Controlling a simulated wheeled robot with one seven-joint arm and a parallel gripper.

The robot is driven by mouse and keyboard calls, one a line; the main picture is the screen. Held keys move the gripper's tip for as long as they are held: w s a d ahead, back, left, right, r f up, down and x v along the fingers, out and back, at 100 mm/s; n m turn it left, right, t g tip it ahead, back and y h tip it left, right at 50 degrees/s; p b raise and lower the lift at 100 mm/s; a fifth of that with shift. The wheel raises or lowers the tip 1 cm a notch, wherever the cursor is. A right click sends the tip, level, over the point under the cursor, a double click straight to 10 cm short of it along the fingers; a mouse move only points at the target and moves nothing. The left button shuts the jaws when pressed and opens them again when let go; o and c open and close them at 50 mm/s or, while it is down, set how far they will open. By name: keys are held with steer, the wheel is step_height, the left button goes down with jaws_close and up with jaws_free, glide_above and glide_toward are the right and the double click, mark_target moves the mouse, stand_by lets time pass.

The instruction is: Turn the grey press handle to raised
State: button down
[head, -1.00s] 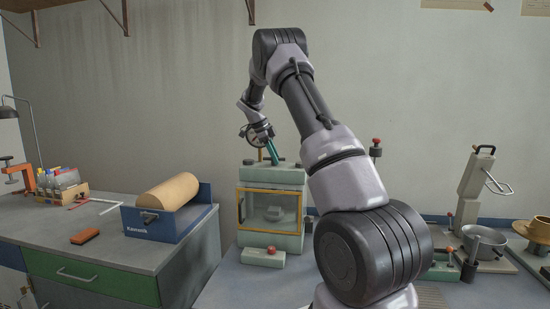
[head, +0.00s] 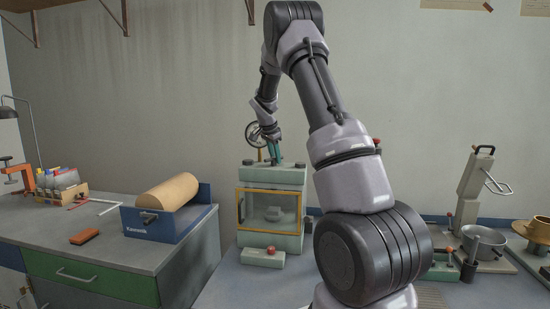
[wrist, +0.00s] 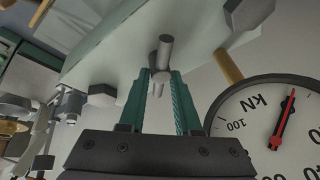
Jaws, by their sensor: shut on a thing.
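The press is a pale green cabinet (head: 272,177) with a yellow-framed window, left of centre in the head view. Its round kN gauge (head: 255,134) stands above it and shows large at the right of the wrist view (wrist: 270,125), with a red needle. The grey press handle (wrist: 165,47) is a short round bar at the top centre of the wrist view. My gripper (head: 273,157) is just above the press top, its teal fingers pointing down. In the wrist view my gripper (wrist: 160,82) is shut on the handle. The handle is hard to make out in the head view.
A bench at left holds a blue box with a tan roll (head: 168,195), a red brick (head: 84,236) and a box of bottles (head: 62,187). A lever device (head: 478,185) and a metal pot (head: 484,241) stand at right.

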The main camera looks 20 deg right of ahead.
steer(key=n+y, duration=0.1)
steer(key=n, duration=0.1)
steer(key=n+t+y, duration=0.1)
steer(key=n, duration=0.2)
steer(key=shift+d+f+n, duration=0.1)
steer(key=shift+d+n, duration=0.05)
steer(key=shift+n, duration=0.15)
steer(key=n+y, duration=0.1)
steer(key=n, duration=0.2)
steer(key=n+y, duration=0.1)
steer(key=n, duration=0.2)
steer(key=shift+w+y, duration=0.15)
steer(key=shift+y, duration=0.25)
steer(key=n+y, duration=0.1)
steer(key=n, duration=0.2)
steer(key=n+y, duration=0.1)
steer(key=n, duration=0.2)
steer(key=shift+w+a+n+g, duration=0.1)
steer(key=shift+a+n+g, duration=0.1)
steer(key=shift+n+g, duration=0.15)
steer(key=n+g, duration=0.1)
steer(key=n, duration=0.1)
steer(key=n+g+y, duration=0.1)
steer(key=n, duration=0.2)
steer(key=shift+a+n+y, duration=0.1)
steer(key=shift+n+y, duration=0.2)
steer(key=shift+n, duration=0.05)
steer(key=shift+g, duration=0.25)
steer(key=c, duration=0.7)
jaws_free()
